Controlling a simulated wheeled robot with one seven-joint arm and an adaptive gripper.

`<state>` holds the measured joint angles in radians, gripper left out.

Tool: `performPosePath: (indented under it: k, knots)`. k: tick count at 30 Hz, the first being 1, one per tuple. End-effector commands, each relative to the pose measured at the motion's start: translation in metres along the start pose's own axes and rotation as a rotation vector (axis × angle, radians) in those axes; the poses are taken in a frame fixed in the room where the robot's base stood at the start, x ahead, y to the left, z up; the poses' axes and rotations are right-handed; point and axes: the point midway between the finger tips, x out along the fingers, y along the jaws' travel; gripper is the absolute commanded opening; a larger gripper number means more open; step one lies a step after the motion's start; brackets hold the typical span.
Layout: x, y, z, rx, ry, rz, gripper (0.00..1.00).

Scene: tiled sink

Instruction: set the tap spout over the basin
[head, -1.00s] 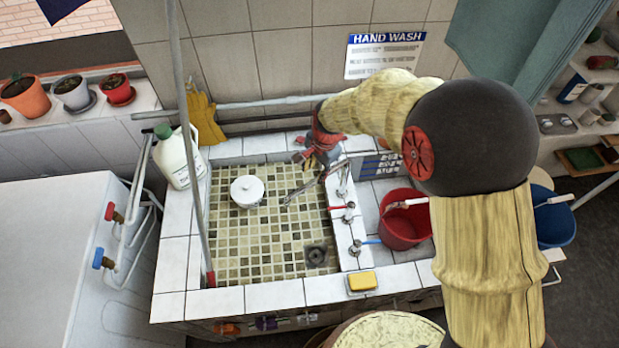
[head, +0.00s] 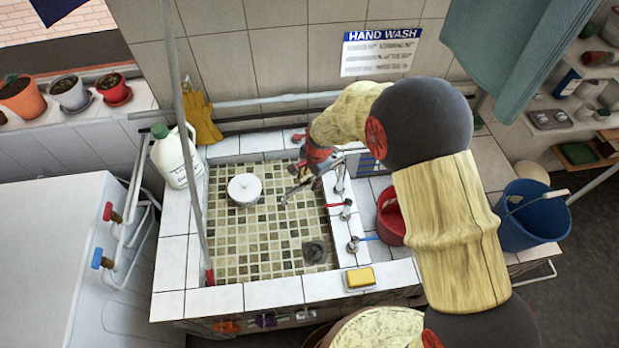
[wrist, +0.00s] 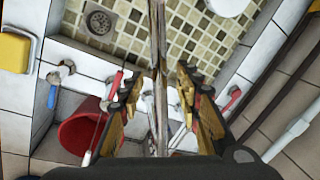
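The metal tap spout (head: 288,194) reaches from the right ledge leftward, with its tip over the tiled basin (head: 265,262). In the wrist view the spout (wrist: 157,40) runs down the middle of the picture, between the two fingers of my gripper (wrist: 159,80). The fingers are apart, with a gap visible on each side of the spout. In the head view my gripper (head: 309,176) is at the basin's right edge, beside the spout, and partly hides the spout's base end.
A white lidded pot (head: 244,189) stands in the basin. A red bucket (head: 391,219), red-handled valve (head: 345,207) and blue-handled valve (head: 356,244) are on the right. A yellow sponge (head: 360,278) lies on the front ledge. A white jug (head: 174,160) stands at left.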

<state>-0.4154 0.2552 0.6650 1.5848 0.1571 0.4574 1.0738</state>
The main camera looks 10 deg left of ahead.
Motion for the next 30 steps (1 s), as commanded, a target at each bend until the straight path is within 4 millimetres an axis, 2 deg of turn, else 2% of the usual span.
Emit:
performPosePath:
  k: [3, 20, 30]
  knots:
    - [-0.0001, 0.0001, 0.0, 0.0, 0.0, 0.0, 0.33]
    - [-0.0003, 0.0001, -0.0001, 0.0, 0.0, 0.0, 0.01]
    - [-0.0003, 0.0001, -0.0001, 0.0, 0.0, 0.0, 0.0]
